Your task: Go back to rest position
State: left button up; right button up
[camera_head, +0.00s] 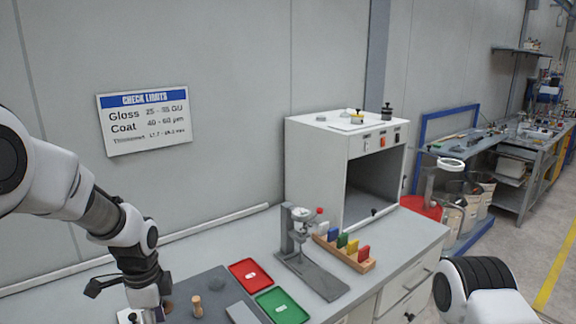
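My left arm comes in from the left and points down over the left part of the workbench (222,250). The fingertips are cut off or hidden, so I cannot tell open from shut or whether anything is held. Only a white and black link of my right arm shows at the bottom right; the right gripper is out of view.
A red tray (250,275) and a green tray (281,307) lie right of the mat, which bears a small wooden peg (197,306). A grey stand device (312,276), a wooden rack (348,257) with coloured pieces, and an open white cabinet (318,170) stand farther right.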

pick_arm(q)
jog(key=s+f+g+b, duration=0.3)
jog(key=s+f, duration=0.2)
jog(key=f, duration=0.8)
jog(key=s+d+f+n+g+b, duration=0.2)
jog(key=s+f+n+b, duration=0.65)
jog(key=s+f, duration=1.85)
jog(key=w+n+t, duration=0.1)
jog(key=n, duration=0.1)
jog(key=w+r+n+t, duration=0.1)
jog(key=n+t, duration=0.1)
jog(key=w+n+t+p, duration=0.1)
jog(key=n+t, duration=0.1)
jog(key=n, duration=0.1)
jog(key=shift+w+a+r, duration=0.25)
jog(key=shift+w+a, duration=0.05)
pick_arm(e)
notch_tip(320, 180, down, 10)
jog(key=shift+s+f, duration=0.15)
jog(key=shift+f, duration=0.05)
